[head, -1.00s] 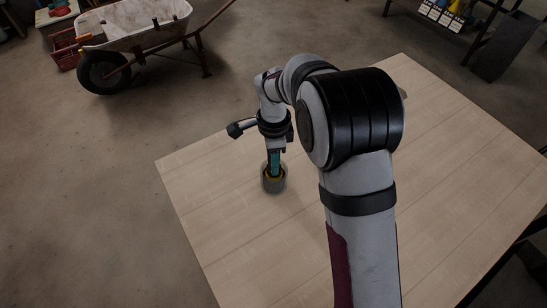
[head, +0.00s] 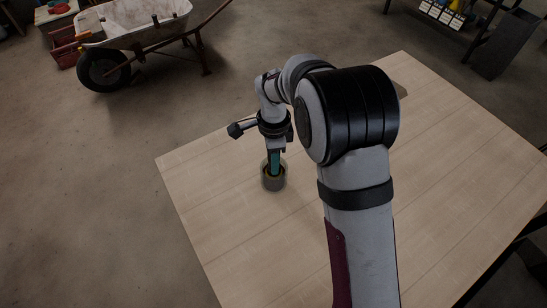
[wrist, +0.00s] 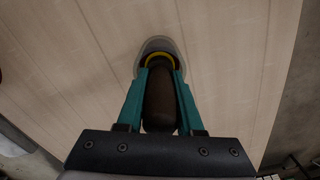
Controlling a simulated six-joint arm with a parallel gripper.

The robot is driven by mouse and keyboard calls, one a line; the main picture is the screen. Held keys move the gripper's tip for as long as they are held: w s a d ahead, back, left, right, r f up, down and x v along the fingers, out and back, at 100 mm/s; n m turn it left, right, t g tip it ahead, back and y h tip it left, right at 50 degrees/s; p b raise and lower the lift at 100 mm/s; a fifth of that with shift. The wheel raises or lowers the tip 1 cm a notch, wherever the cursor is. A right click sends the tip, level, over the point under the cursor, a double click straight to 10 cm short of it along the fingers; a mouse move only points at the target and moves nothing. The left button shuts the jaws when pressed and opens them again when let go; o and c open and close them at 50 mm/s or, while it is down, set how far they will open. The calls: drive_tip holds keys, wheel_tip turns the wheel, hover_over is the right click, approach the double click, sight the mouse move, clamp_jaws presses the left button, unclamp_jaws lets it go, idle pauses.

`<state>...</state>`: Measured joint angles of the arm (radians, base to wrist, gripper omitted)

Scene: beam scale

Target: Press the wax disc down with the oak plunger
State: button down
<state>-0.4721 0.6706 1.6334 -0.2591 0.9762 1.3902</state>
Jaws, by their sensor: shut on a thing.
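My gripper (head: 275,168) has teal fingers and is shut on the dark brown oak plunger (wrist: 160,100), seen between the fingers in the wrist view. The fingers point down into the mouth of a grey, see-through round cup (head: 274,186) standing on the table; it also shows in the wrist view (wrist: 151,46). A yellow arc (wrist: 159,55), which looks like the wax disc's edge, shows inside the cup around the plunger's far end. The plunger hides most of it, so I cannot tell whether they touch. In the head view my fingers hide the plunger.
The pale wooden table (head: 230,240) is bare around the cup. Its left edge lies a moderate distance from the cup. A wheelbarrow (head: 135,35) stands on the floor beyond the table, and a dark shelf (head: 470,20) stands at the back right.

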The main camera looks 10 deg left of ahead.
idle(0.3)
drive_tip(key=shift+r, duration=4.5)
